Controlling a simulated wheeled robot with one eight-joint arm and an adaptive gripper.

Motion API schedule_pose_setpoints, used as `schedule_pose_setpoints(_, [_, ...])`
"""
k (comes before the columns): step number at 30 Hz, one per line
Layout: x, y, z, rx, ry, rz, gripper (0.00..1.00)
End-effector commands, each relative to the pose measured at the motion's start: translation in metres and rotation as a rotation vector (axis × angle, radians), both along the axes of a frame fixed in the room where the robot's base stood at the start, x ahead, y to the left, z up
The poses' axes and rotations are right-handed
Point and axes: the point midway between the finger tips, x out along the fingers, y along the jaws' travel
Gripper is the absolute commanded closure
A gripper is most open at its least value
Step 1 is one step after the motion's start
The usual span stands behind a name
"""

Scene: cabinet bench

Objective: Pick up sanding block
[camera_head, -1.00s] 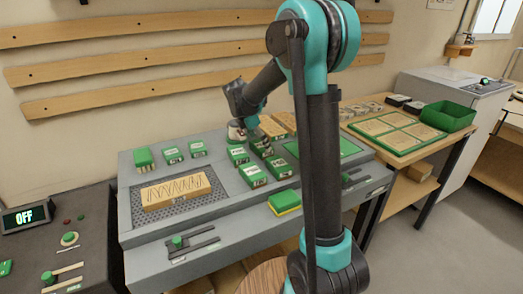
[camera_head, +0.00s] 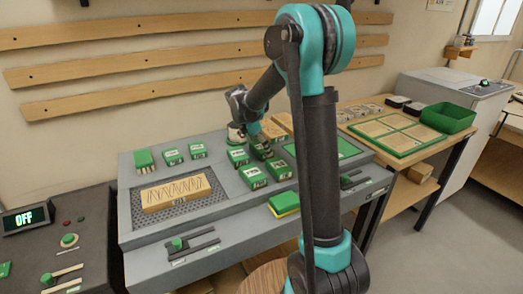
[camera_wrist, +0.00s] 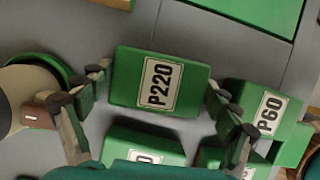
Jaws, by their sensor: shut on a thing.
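A green sanding block (camera_wrist: 158,82) with a white "P220" label is in the middle of the wrist view. My gripper (camera_wrist: 160,100) has a finger at each short side of it and is shut on it. I cannot tell whether the block is clear of the bench. In the head view my gripper (camera_head: 261,148) is low over the back middle of the grey bench, hiding much of what is beneath. A "P60" block (camera_wrist: 268,116) lies just to the right in the wrist view. Another green block (camera_wrist: 143,146) is below, partly hidden.
More green blocks (camera_head: 252,176) stand close by on the bench (camera_head: 225,222). A round beige item in a green ring (camera_wrist: 18,92) is left of my gripper. A wooden board (camera_head: 175,192) lies on the left mat. A green-and-yellow block (camera_head: 284,203) is near the front.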

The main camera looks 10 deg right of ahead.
Motion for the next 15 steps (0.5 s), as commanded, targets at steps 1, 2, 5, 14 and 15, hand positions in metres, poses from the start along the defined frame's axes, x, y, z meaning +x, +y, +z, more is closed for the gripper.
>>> schedule_pose_setpoints(1, [0.000,0.000,0.001,0.000,0.000,0.000,0.45])
schedule_pose_setpoints(2, [0.000,0.000,0.001,0.000,0.000,0.000,0.45])
schedule_pose_setpoints(5, [0.000,0.000,0.006,0.000,0.000,0.000,0.45])
schedule_pose_setpoints(14, [0.000,0.000,0.055,0.000,0.000,0.000,0.45])
schedule_pose_setpoints(15, [-0.001,0.000,0.066,0.000,0.000,0.000,0.45])
